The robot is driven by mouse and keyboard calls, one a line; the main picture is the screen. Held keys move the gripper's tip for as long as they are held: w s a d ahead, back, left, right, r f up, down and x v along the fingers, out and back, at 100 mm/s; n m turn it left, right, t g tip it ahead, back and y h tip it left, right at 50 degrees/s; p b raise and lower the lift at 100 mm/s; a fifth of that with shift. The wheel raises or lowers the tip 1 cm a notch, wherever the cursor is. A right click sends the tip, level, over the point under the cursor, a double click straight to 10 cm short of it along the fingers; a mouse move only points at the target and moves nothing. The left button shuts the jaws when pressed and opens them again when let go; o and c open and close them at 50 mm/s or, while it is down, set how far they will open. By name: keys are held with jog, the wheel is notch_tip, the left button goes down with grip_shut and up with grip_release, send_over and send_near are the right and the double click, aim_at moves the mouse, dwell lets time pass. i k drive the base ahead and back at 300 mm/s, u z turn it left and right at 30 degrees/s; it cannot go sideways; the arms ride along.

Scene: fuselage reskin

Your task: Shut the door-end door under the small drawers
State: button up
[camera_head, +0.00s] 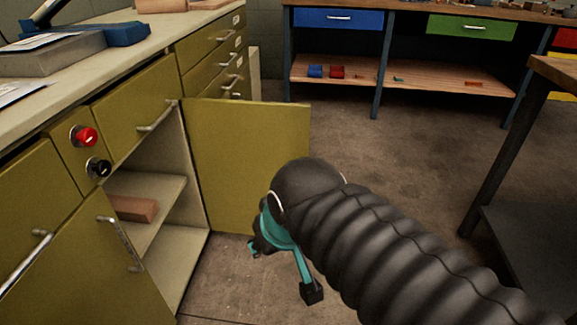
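An olive-green cabinet door (245,150) stands swung out into the room from the cabinet front. Its hinge-side edge meets the cabinet beside the open compartment, and no handle shows on the face toward me. The small drawers (215,58) are stacked behind and above it, with metal handles. My gripper (283,270) is low in front of the door's lower right part, above the floor. A teal finger with a black pad points down. My dark, ribbed arm hides much of the gripper and the door's lower right corner. Contact with the door cannot be told.
The open compartment (165,215) has a shelf with a brown block (132,208). A closed-looking cabinet door (85,265) stands at lower left. A workbench (400,75) stands at the back, and a dark table (540,190) at right. Bare floor (410,145) lies between.

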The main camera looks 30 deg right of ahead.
aim_at(238, 147)
jog(key=z, duration=1.5)
jog(key=i, duration=3.5)
jog(key=u, duration=4.35)
